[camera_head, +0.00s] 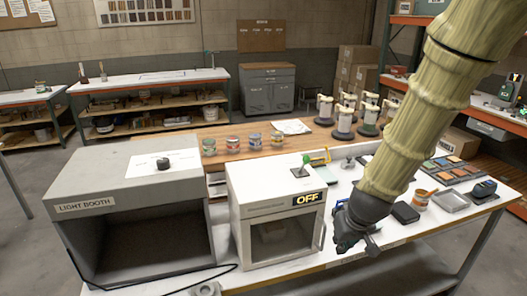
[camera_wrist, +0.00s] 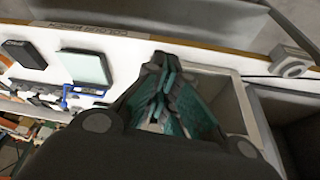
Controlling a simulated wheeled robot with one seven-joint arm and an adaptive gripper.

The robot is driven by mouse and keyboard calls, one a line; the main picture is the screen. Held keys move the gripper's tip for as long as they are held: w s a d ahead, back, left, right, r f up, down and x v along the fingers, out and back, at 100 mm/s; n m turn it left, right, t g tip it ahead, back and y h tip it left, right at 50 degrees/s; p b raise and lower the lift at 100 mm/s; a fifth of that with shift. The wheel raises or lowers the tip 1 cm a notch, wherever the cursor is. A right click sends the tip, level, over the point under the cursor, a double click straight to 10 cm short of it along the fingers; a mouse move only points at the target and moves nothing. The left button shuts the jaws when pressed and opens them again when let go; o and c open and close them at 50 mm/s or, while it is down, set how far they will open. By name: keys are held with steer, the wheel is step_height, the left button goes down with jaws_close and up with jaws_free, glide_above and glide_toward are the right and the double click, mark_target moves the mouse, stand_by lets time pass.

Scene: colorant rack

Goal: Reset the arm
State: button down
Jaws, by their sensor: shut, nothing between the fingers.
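My arm comes down from the upper right in the head view, in a tan ribbed sleeve. My gripper (camera_head: 345,246) is dark and points down over the bench, to the right of the white box with the "OFF" display (camera_head: 309,198). In the wrist view my gripper (camera_wrist: 160,65) has its fingers together, with teal pads and nothing held between them. The gripper looks apart from the bench top, but the exact gap cannot be told. Part of the bench behind the arm is hidden.
A grey light booth (camera_head: 85,209) stands at the left. Several colour cans, including a red-labelled one (camera_head: 232,145), stand on a wooden shelf behind. A dark flat device (camera_head: 404,213), an orange cup (camera_head: 420,200) and a grey tray (camera_head: 451,202) lie right of the gripper.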

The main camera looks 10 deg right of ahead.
steer(key=s+a+f+g+b, duration=0.15)
steer(key=s+f, duration=0.35)
steer(key=f, duration=0.8)
steer(key=s+f+g+b, duration=0.1)
steer(key=s+f+b, duration=0.3)
steer(key=f, duration=0.9)
steer(key=s+a+f+g+b, duration=0.1)
steer(key=s+a+f, duration=0.1)
steer(key=s+f, duration=0.7)
steer(key=s+a+f+b, duration=0.2)
steer(key=s+a+f, duration=0.1)
steer(key=s+f, duration=0.6)
steer(key=shift+s+g, duration=0.35)
steer(key=shift+s, duration=0.3)
steer(key=shift+a, duration=0.1)
